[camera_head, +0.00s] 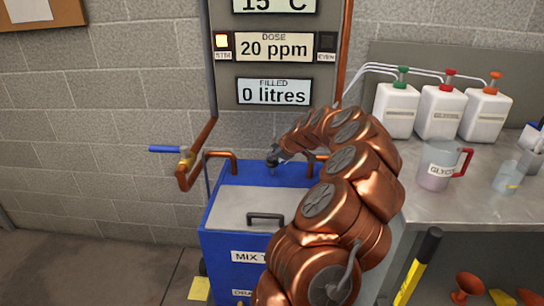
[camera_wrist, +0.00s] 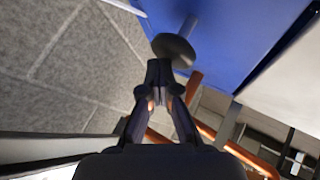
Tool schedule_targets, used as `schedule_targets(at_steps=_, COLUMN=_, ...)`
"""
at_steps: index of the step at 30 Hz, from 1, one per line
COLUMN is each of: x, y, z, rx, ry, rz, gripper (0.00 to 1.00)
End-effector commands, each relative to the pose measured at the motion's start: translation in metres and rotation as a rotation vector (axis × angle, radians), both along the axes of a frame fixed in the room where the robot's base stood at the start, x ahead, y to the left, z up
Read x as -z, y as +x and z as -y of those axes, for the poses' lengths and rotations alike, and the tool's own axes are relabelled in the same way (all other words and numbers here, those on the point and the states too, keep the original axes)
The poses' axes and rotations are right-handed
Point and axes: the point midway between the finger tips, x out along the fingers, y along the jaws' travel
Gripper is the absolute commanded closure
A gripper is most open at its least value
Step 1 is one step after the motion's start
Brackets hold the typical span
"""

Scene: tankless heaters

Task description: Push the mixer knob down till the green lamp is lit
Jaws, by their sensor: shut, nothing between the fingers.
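The mixer knob (camera_wrist: 175,50) is a dark round disc on a grey rod that comes from the blue tank, seen in the wrist view. In the head view, the knob (camera_head: 273,162) is a small dark shape at the tank's back edge. My gripper (camera_wrist: 160,68) is shut and empty, its tips at the disc's edge; I cannot tell whether they touch. In the head view, my gripper (camera_head: 281,154) is small and partly merged with the knob. An amber-white lamp (camera_head: 222,41) marked STIR is lit. The lamp marked EVEN (camera_head: 327,41) looks dark.
The blue mix tank (camera_head: 222,225) has a grey lid with a black handle. A copper pipe with a blue lever (camera_head: 165,149) is on its left. At right, a metal bench (camera_head: 450,208) holds white jugs (camera_head: 440,112) and a measuring jug (camera_head: 437,170). A yellow-and-black handle (camera_head: 415,265) stands in front.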

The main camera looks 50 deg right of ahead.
Motion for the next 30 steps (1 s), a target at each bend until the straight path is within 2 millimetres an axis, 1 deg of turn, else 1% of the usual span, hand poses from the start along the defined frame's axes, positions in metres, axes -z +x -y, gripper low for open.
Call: schedule_targets(at_steps=30, x=0.0115, y=-0.0001, z=-0.0005, rx=-0.001, ry=0.001, rz=-0.001, gripper=1.00)
